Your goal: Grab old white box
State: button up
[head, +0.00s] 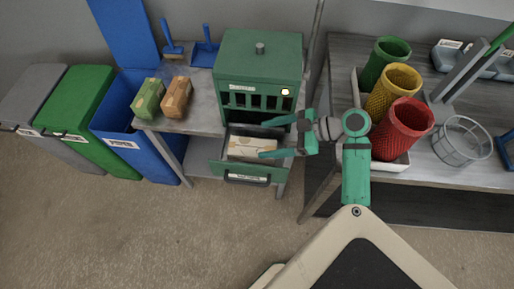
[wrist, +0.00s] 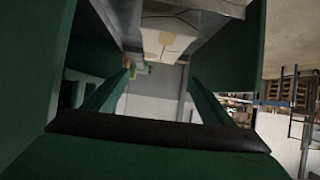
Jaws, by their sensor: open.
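The white box (head: 250,146) lies in the pulled-out drawer (head: 222,166) of the green cabinet (head: 260,65). It is pale with faint darker marks. My gripper (head: 268,137) is open and comes in from the right, with one finger above the drawer's back edge and the other over the box's right part, hiding a bit of it. In the wrist view, my gripper's two fingers (wrist: 158,76) are spread with nothing held between them. A pale surface with curved lines, which looks like the white box (wrist: 165,38), shows beyond them at the top. I cannot tell whether a finger touches it.
A green packet (head: 148,98) and a brown packet (head: 176,97) sit on the grey table left of the cabinet. Blue, green and grey bins stand further left. Green, yellow and red baskets (head: 402,128) stand on the right table close to my arm. The floor in front is clear.

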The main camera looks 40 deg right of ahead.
aim_at(238, 145)
jog(key=shift+s+d+f, duration=0.1)
jog(key=shift+s+f, duration=0.05)
jog(key=shift+f, duration=0.2)
jog(key=shift+x, duration=3.5)
jog(key=shift+f, duration=0.1)
jog(key=c, duration=1.3)
jog(key=shift+d, duration=0.1)
